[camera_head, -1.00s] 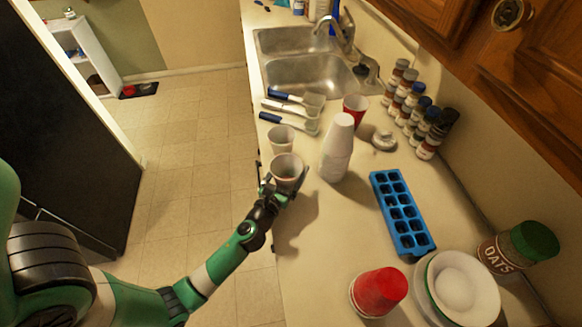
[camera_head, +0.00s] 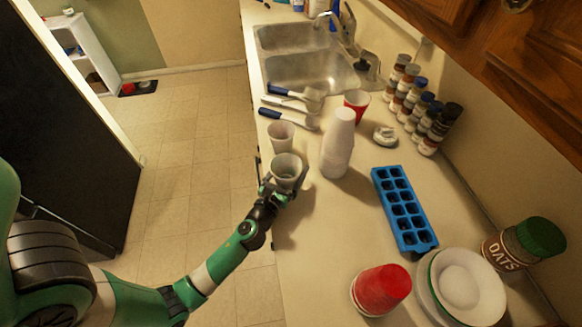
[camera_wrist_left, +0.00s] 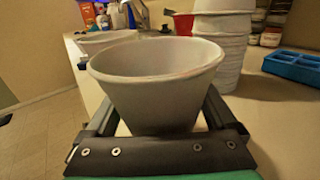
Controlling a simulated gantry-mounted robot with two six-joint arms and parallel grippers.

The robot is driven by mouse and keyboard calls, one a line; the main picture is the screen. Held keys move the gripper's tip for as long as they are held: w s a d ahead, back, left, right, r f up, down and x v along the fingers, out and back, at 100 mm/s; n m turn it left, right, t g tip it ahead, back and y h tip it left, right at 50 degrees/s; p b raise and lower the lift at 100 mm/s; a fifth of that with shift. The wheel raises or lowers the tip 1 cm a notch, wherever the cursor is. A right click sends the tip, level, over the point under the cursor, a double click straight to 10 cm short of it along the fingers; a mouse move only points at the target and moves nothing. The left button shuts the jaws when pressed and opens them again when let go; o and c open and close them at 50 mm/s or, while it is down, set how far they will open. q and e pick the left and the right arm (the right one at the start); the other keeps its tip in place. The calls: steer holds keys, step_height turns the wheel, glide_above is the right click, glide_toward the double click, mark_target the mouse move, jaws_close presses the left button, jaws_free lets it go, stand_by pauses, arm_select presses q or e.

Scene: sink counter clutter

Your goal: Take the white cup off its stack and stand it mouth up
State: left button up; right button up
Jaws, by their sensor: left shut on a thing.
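A white cup (camera_head: 287,167) stands mouth up near the counter's left edge, with my left gripper (camera_head: 284,186) shut on it. In the left wrist view the cup (camera_wrist_left: 155,85) fills the middle, between the two dark fingers of the gripper (camera_wrist_left: 157,125). Whether its base touches the counter is hidden. A stack of white cups (camera_head: 338,148), mouth down, stands just to the right, apart from the held cup; it also shows in the left wrist view (camera_wrist_left: 228,35). Another white cup (camera_head: 281,138) stands mouth up just behind the held one. My right gripper is not in view.
A red cup (camera_head: 356,103) stands behind the white stack. A blue ice tray (camera_head: 404,212), a red cup stack (camera_head: 382,290), plates (camera_head: 433,293) and an oats jar (camera_head: 525,243) lie to the right. Brushes (camera_head: 290,118) lie before the sink (camera_head: 302,70). Spice jars (camera_head: 432,131) line the wall.

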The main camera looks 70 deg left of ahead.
arm_select(q)
steer(key=o, duration=1)
steer(key=shift+c, duration=0.2)
steer(key=shift+f, duration=0.1)
steer(key=b+v, duration=0.1)
steer(key=v, duration=1)
steer(key=shift+s+d, duration=0.15)
steer(key=shift+d, duration=0.05)
steer(key=shift+s, duration=0.1)
